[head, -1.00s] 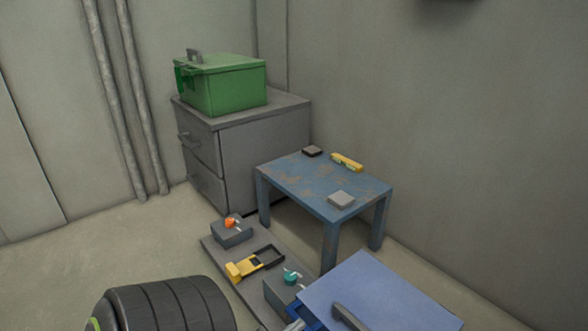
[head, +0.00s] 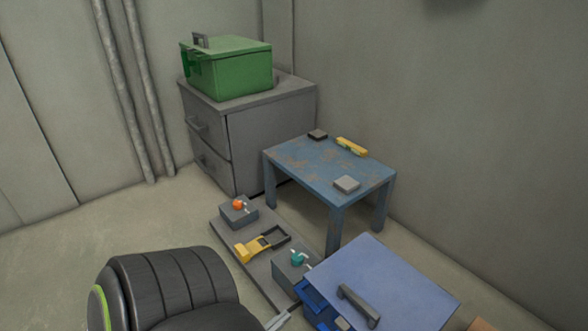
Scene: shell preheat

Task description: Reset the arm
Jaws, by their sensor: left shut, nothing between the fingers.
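My left arm comes in at the lower left as a thick black ribbed link. My left gripper (head: 279,321) shows only as a small grey part at the bottom edge, shut and empty. It is just left of the blue box (head: 385,283), which has a dark handle on its top and an open front. Most of the gripper is cut off by the frame edge. My right gripper is not in view.
A grey floor board (head: 262,268) carries a block with an orange knob (head: 239,204), a yellow-and-black device (head: 262,244) and a block with a teal knob (head: 298,257). Behind are a worn blue table (head: 315,168) and a grey cabinet (head: 268,122) bearing a green box (head: 230,72).

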